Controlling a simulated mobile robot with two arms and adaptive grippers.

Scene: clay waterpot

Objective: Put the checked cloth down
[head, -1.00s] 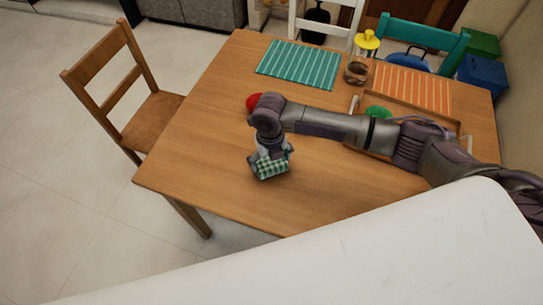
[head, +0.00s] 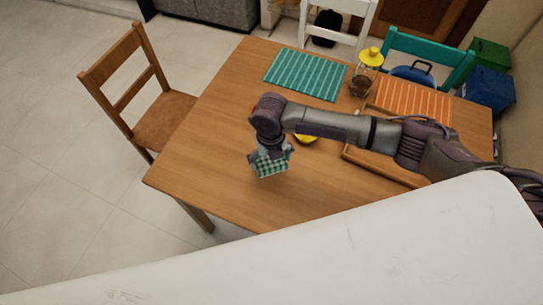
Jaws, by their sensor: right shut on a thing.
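The checked cloth (head: 272,166) is green and white and hangs bunched below my right gripper (head: 269,153). My right gripper is shut on the cloth, over the left front part of the wooden table (head: 225,190). I cannot tell whether the cloth touches the table top. My right arm comes in from the right and hides part of the table. My left gripper is not in view.
A yellow thing (head: 306,139) and a sliver of red (head: 253,108) show beside my arm. A wooden tray (head: 352,155) lies partly under it. A teal striped mat (head: 306,74), an orange striped mat (head: 414,101) and a yellow-lidded jar (head: 361,84) are behind. The table's front left is bare.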

